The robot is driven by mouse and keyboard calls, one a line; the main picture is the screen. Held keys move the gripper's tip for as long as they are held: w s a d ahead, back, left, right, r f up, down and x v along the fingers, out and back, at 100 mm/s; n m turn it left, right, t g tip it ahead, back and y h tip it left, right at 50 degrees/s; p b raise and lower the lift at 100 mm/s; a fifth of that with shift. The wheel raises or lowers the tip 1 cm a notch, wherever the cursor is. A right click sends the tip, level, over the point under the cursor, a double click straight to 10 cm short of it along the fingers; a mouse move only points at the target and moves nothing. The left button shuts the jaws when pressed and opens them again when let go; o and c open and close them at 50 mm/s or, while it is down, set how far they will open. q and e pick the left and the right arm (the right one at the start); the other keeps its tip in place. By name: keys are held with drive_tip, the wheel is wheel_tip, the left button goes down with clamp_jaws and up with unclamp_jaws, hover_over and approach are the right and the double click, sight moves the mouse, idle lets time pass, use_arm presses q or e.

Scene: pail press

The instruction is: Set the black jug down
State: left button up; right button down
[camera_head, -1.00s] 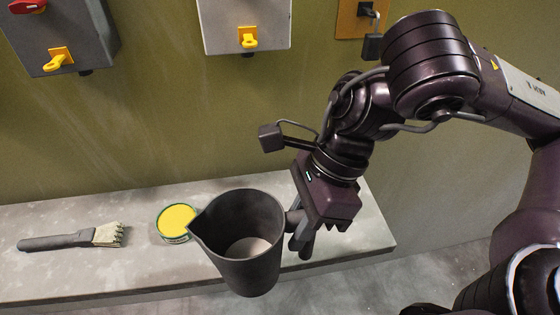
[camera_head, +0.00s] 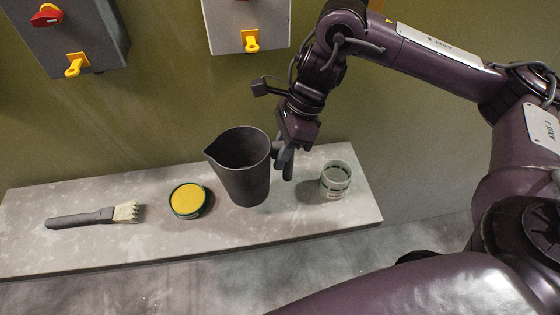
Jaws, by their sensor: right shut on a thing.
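The black jug (camera_head: 256,188) is upright over the grey ledge, with its spout toward the left and its open top facing up. My right gripper (camera_head: 284,165) is on the jug's right side, shut on its handle, which the fingers mostly hide. I cannot tell whether the jug's base touches the ledge or hangs slightly above it. My left gripper is not in view.
On the ledge (camera_head: 300,222), a yellow-topped tin (camera_head: 187,200) stands left of the jug and a clear jar (camera_head: 335,180) stands right of it. A paintbrush (camera_head: 95,217) lies at far left. Switch boxes (camera_head: 245,20) hang on the wall behind.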

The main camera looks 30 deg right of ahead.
drive_tip(key=f, duration=0.5)
drive_tip(key=shift+w, duration=0.25)
drive_tip(key=c, duration=1.3)
unclamp_jaws()
drive_tip(key=p+v, duration=0.3)
drive_tip(key=v, duration=0.9)
drive_tip(key=shift+s+p, duration=0.1)
drive_tip(key=shift+p, duration=0.25)
